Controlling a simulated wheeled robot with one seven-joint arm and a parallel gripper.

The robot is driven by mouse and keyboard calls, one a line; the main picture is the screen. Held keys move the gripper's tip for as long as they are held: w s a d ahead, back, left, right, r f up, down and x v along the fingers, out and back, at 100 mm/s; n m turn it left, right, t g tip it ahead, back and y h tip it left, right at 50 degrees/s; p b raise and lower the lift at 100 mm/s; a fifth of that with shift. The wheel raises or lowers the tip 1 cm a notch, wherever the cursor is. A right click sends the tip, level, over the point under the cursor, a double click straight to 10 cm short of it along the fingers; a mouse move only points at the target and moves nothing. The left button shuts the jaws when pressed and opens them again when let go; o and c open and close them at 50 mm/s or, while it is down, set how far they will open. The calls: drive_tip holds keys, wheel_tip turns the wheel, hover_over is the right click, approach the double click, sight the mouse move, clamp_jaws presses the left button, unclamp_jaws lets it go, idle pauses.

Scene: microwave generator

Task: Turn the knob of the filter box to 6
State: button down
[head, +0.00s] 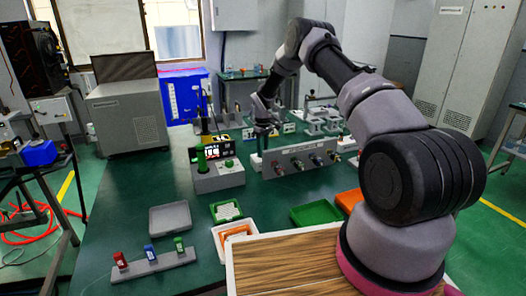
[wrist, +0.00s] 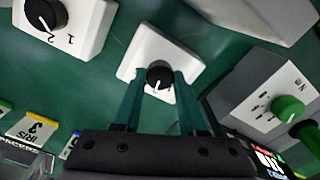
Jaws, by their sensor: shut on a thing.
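A small white box (wrist: 155,43) with a round black knob (wrist: 159,75) is in the middle of the wrist view. My gripper (wrist: 160,80) has its two green fingers on either side of this knob and is shut on it. The knob's white mark points toward the bottom of the picture. I cannot read a scale or a filter label on this box. In the head view my gripper (head: 262,145) reaches down behind the front grey boxes, and the held knob is hidden there.
A second white box (wrist: 85,15) with a black knob and digits is upper left in the wrist view. A grey box (wrist: 250,90) with a green knob is close on the right. In the head view, a grey panel with several knobs (head: 300,160) stands beside my gripper.

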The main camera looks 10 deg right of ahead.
drive_tip(key=m, duration=1.4)
idle(0.5)
drive_tip(key=shift+c, duration=2.3)
unclamp_jaws()
wheel_tip(320, 180, up, 11)
